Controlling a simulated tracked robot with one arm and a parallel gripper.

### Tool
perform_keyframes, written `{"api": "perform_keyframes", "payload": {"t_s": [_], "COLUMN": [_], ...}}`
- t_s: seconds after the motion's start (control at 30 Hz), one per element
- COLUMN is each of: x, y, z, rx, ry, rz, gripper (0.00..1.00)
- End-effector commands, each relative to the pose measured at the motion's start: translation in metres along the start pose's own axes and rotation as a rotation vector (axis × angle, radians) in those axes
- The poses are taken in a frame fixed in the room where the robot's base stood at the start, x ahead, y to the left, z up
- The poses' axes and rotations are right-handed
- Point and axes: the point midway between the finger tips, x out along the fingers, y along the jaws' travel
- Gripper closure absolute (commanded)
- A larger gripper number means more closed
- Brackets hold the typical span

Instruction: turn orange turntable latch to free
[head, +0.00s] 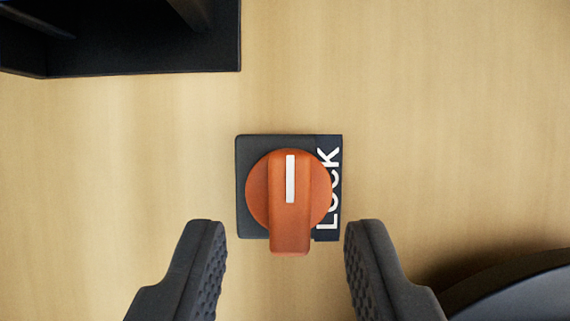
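The orange turntable latch (289,225) is a round knob with a raised bar grip. It sits on a dark square plate (245,150) in the middle of the head view. A white line on the bar points to the top of the picture. The white word LOCK runs sideways along the plate's right edge, its L and O partly covered by the knob. My gripper (284,228) is open, with one dark padded finger on each side of the latch's lower end. Both fingers look apart from the knob, and nothing is between them but the latch.
The plate is on a pale wood-grain surface (450,120), mostly bare around the latch. A black box-like structure (150,50) fills the upper left corner. A dark curved object (520,295) shows at the lower right, near the right finger.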

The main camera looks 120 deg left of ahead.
Motion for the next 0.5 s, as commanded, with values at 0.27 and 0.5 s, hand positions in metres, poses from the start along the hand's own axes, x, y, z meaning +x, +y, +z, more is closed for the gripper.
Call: {"api": "perform_keyframes", "payload": {"t_s": [0.27,0.5], "x": [0.02,0.021], "y": [0.001,0.001], "z": [-0.001,-0.002], "rx": [0.002,0.002], "ry": [0.001,0.002], "rz": [0.0,-0.001], "gripper": [0.65,0.65]}}
